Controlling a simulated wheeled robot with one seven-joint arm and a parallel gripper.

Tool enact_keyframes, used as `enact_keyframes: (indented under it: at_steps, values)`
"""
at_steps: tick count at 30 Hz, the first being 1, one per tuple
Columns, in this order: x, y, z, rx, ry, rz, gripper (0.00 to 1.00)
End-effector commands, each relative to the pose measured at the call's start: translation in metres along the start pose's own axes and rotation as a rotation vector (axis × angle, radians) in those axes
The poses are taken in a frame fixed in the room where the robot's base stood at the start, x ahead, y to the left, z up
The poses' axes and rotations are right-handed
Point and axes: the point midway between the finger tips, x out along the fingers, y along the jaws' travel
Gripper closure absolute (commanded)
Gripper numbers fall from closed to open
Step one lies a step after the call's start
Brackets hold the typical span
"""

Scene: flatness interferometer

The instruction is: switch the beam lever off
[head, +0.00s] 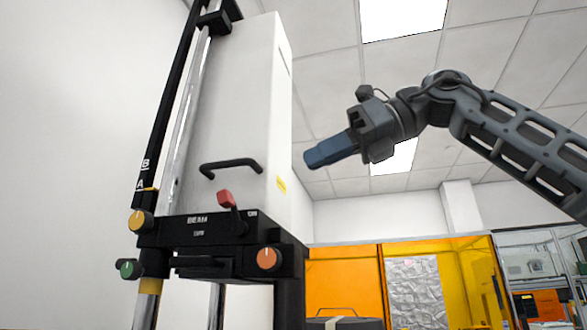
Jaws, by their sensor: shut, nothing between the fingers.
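The beam lever (227,199) has a red tip and a dark stem. It stands on the front of a black control block (215,231) and leans up and to the left. Labels are printed on the block beside it, too small to read for sure. My gripper (309,158) is up and to the right of the lever, apart from it, with its blue fingers pointing left. The fingers are shut and hold nothing.
A tall white housing (235,100) with a black handle (231,166) rises above the block. An orange knob (269,258), a yellow knob (140,220) and a green knob (129,268) flank the block. Orange panels (345,278) stand behind. The air between gripper and lever looks free.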

Motion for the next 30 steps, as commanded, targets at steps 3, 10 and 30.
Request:
enact_keyframes:
  at_steps: [3, 10, 30]
  values:
    - [0.021, 0.001, 0.001, 0.0, 0.001, 0.005, 1.0]
    - [0.067, 0.001, 0.001, 0.001, 0.001, 0.004, 1.0]
    - [0.128, 0.0, 0.0, 0.002, 0.0, 0.001, 1.0]
